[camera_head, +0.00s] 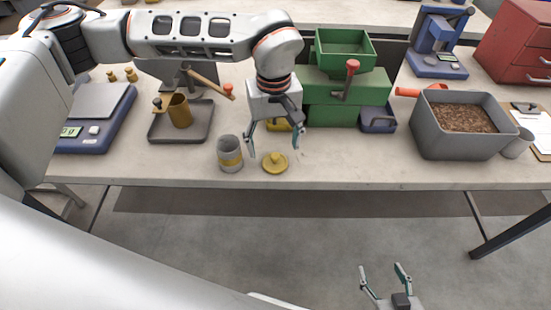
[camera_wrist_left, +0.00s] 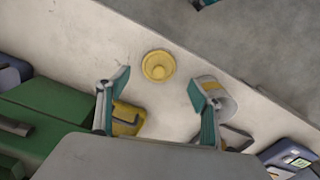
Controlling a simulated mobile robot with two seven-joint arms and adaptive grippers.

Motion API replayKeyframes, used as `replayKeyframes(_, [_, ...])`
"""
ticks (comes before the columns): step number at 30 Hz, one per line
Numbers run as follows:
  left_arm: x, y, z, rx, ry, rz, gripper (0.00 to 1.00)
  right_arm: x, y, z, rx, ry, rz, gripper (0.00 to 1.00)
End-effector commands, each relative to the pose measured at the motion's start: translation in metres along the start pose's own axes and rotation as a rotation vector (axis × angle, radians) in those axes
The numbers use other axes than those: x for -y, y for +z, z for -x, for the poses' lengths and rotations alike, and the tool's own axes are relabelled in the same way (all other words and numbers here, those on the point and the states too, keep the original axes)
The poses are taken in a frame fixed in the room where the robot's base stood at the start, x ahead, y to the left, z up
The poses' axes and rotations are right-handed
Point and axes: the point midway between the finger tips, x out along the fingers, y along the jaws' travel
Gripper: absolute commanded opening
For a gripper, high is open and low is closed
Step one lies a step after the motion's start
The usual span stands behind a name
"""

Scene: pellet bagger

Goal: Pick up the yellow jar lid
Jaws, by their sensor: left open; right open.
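The yellow jar lid (camera_head: 275,162) lies flat on the table near its front edge, with a round knob on top. It also shows in the left wrist view (camera_wrist_left: 158,66), beyond and between my fingertips. A grey jar (camera_head: 230,153) with a yellow band stands upright just left of the lid and also shows in the left wrist view (camera_wrist_left: 222,100). My left gripper (camera_head: 276,149) is open and empty above the table, pointing down over the lid's area, not touching it. My right gripper (camera_head: 384,272) is open and empty, low in front of the table.
Behind my left gripper stands a green machine (camera_head: 335,98) with a red-knobbed lever. A grey bin of brown pellets (camera_head: 440,147) is at the right. A grey tray (camera_head: 160,133) with a brass cup and a blue scale (camera_head: 110,135) are at the left.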

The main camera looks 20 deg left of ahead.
Motion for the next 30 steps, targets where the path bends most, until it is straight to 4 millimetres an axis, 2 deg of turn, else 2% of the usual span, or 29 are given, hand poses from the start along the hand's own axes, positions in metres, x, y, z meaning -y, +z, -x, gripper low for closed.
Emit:
replayKeyframes(9, [-0.001,-0.001,-0.041,0.004,0.000,-0.001,0.65,-0.001,-0.005,0.003,-0.001,0.000,0.000,0.62])
replayKeyframes(13, [-0.002,-0.001,-0.048,0.001,0.002,-0.001,0.65,-0.001,-0.005,0.003,-0.001,0.000,0.000,0.62])
replayKeyframes(19, [-0.002,-0.001,-0.049,0.001,0.002,-0.001,0.65,-0.001,-0.006,0.003,-0.002,0.000,0.000,0.62])
replayKeyframes(20, [-0.002,-0.001,-0.049,0.001,0.002,-0.001,0.63,-0.001,-0.006,0.003,-0.002,0.000,0.000,0.62])
replayKeyframes(23, [-0.002,-0.001,-0.049,0.001,0.002,0.000,0.37,-0.001,-0.006,0.003,-0.002,0.000,0.000,0.62])
replayKeyframes(24, [-0.001,-0.001,-0.049,0.001,0.001,0.000,0.34,-0.001,-0.006,0.003,-0.002,0.000,0.000,0.62])
replayKeyframes(30, [-0.001,-0.001,-0.049,0.002,0.000,0.000,0.34,-0.001,-0.007,0.003,-0.004,0.001,0.000,0.62])
